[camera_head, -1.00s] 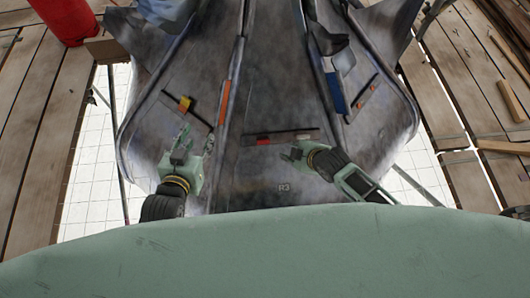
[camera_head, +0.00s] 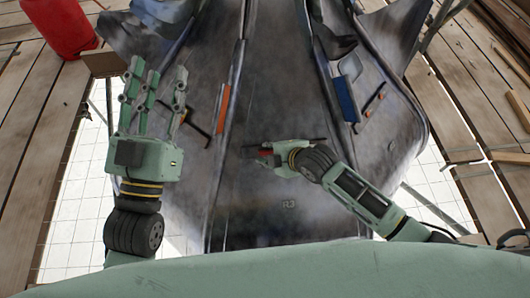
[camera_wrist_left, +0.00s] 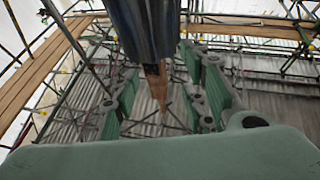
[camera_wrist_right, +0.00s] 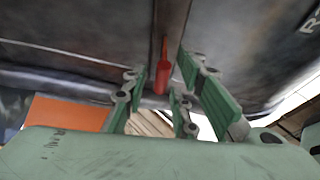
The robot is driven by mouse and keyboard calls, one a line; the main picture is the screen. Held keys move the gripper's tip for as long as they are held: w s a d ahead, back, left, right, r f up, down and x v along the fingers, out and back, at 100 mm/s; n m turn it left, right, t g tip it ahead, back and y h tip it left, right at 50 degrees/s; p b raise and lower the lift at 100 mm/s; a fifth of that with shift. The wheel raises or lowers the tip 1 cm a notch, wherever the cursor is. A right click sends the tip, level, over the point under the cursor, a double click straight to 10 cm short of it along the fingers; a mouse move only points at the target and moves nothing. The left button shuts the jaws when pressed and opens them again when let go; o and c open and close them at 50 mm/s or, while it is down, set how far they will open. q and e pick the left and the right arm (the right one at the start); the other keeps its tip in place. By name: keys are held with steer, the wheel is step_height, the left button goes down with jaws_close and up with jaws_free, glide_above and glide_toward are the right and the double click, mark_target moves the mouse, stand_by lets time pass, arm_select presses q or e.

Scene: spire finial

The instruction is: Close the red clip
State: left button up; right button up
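The red clip (camera_head: 264,152) is a small red piece on the dark grey panel, mostly covered by my right gripper (camera_head: 272,156) in the head view. In the right wrist view the clip shows as a red handle (camera_wrist_right: 161,78), between the green fingers of the right gripper (camera_wrist_right: 166,84). The fingers are spread on both sides of it with gaps visible; contact cannot be told. My left gripper (camera_head: 153,90) is raised at the left with its fingers spread, open and empty; it also shows open in the left wrist view (camera_wrist_left: 165,95).
An orange strip (camera_head: 223,101) lies along the panel's left seam. A blue part (camera_head: 344,99) and an orange-and-dark clip (camera_head: 374,103) sit at the right. A red cylinder (camera_head: 66,27) stands at the upper left. Wooden planks flank the metal spire.

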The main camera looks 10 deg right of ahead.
mark_target(268, 152)
steer(key=b+x, duration=0.1)
steer(key=x, duration=0.2)
steer(key=shift+f, duration=0.1)
arm_select(q)
steer(key=s+r+t+h, duration=0.1)
steer(key=s+r+t, duration=0.3)
steer(key=r, duration=0.2)
steer(key=shift+s+a, duration=0.2)
steer(key=shift+s, duration=0.05)
steer(key=shift+r, duration=0.1)
arm_select(e)
jaws_close()
steer(key=shift+w, duration=0.1)
